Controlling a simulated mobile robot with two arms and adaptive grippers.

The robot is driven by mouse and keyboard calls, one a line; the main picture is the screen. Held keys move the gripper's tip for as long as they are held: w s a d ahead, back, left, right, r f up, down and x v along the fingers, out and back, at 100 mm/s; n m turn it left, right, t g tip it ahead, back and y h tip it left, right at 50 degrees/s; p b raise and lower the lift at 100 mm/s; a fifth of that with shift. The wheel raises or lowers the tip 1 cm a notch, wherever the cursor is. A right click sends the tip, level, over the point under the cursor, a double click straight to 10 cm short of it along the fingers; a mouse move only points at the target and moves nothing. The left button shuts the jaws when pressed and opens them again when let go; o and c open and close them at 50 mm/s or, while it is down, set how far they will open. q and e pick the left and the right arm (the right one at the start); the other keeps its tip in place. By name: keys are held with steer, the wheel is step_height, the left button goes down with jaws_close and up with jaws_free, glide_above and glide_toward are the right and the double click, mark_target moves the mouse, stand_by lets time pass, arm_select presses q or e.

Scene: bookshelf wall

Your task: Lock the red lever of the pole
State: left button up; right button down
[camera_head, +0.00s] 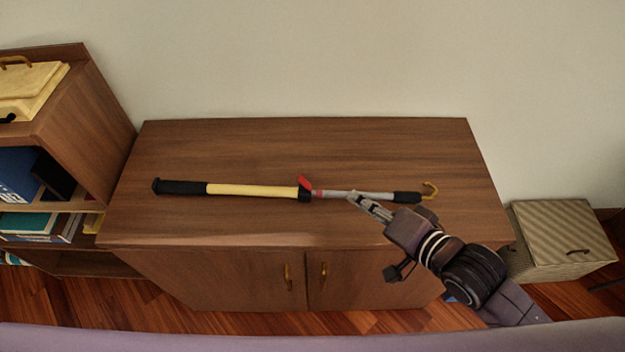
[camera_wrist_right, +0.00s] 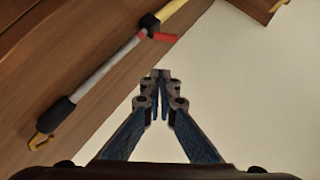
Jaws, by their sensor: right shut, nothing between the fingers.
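The pole (camera_head: 250,190) lies across the wooden cabinet top, with a black grip at the left, a yellow tube, a grey tube and a yellow hook at the right. Its red lever (camera_head: 305,183) stands up at an angle from the black collar between the yellow and grey tubes. My right gripper (camera_head: 353,197) is shut and empty, with its tips close to the grey tube, right of the lever. In the right wrist view the shut fingertips (camera_wrist_right: 161,75) appear apart from the pole, and the red lever (camera_wrist_right: 164,37) sticks out above them. My left gripper is not in view.
The cabinet top (camera_head: 220,150) is otherwise clear. A bookshelf (camera_head: 95,110) with books and a yellow box (camera_head: 30,85) stands at the left. A striped box (camera_head: 560,235) stands on the floor at the right. A pale wall rises behind the cabinet.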

mark_target(305, 183)
steer(key=shift+w+a+r+m+y, duration=0.1)
steer(key=shift+a+r+m+y, duration=0.15)
steer(key=shift+r, duration=0.1)
steer(key=shift+w+a+r+m+y, duration=0.1)
steer(key=shift+r+m+y, duration=0.05)
steer(key=shift+r+y, duration=0.15)
steer(key=shift+s+a+f+p+x, duration=0.15)
steer(key=shift+s+a+p+x, duration=0.2)
steer(key=shift+x, duration=1.75)
steer(key=shift+s+a+f+p+x, duration=0.15)
steer(key=shift+p+x, duration=0.25)
steer(key=shift+x, duration=1.75)
steer(key=shift+s+a+f+p+x, duration=0.1)
steer(key=shift+s+a+p+x, duration=0.25)
steer(key=shift+x, duration=1.75)
